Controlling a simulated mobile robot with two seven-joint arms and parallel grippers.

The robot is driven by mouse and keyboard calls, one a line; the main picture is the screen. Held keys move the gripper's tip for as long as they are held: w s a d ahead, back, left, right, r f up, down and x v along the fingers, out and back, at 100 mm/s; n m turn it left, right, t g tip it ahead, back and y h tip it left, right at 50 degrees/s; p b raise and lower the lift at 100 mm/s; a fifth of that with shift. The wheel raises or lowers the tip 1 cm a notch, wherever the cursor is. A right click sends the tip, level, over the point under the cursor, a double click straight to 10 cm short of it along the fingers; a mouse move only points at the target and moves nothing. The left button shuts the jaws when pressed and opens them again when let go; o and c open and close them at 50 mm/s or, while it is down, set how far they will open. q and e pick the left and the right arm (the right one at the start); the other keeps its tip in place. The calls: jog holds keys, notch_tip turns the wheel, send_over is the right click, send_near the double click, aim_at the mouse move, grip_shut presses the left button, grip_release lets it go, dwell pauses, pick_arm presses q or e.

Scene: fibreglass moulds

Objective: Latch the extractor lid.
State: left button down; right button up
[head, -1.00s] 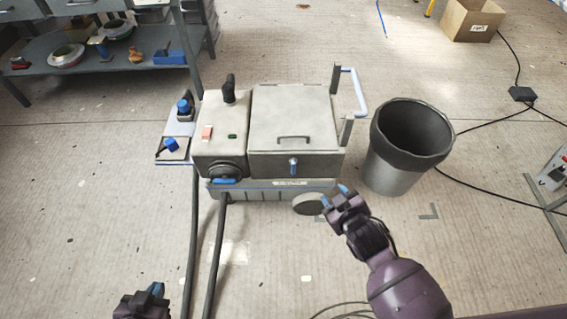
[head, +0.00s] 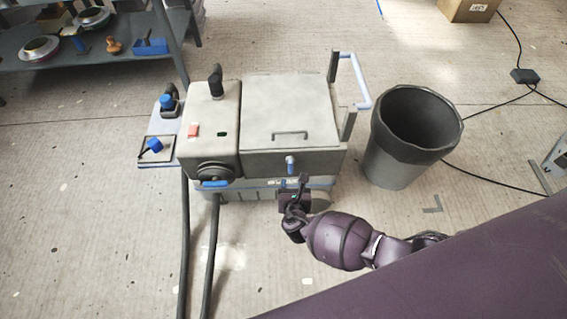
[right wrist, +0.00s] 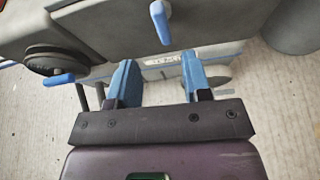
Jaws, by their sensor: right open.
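The extractor (head: 222,150) is a grey box on a low base, and its flat lid (head: 290,105) with a dark handle lies down over the right part. A small blue latch lever (head: 290,163) sits on the front face below the lid's front edge and points down; it also shows in the right wrist view (right wrist: 161,24). My right gripper (head: 293,184) is just in front of and below the latch. In the right wrist view its blue fingers (right wrist: 160,78) are apart and empty, with the latch beyond them. My left gripper is out of view.
A dark bin (head: 400,140) stands right of the extractor. Two black hoses (head: 209,250) run along the floor from its front left. A side shelf (head: 158,150) holds blue-topped items. A metal rack (head: 110,55) stands at upper left.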

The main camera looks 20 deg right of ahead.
aim_at(291, 168)
jog(key=shift+n, duration=0.3)
jog(key=b+x, duration=0.1)
jog(key=x, duration=0.1)
jog(key=f+b+x, duration=0.1)
jog(key=x, duration=0.1)
jog(key=shift+d+f+b, duration=0.15)
jog(key=shift+b, duration=0.2)
jog(key=b+x, duration=0.2)
jog(key=x, duration=0.3)
jog(key=shift+r, duration=0.2)
jog(key=shift+w, duration=0.35)
jog(key=shift+w+d+r+b, duration=0.1)
jog(key=shift+w+d+b, duration=0.05)
jog(key=shift+w+b, duration=0.2)
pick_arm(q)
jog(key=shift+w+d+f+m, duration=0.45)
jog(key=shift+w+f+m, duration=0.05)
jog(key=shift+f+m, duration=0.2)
pick_arm(e)
jog(key=shift+c, duration=0.2)
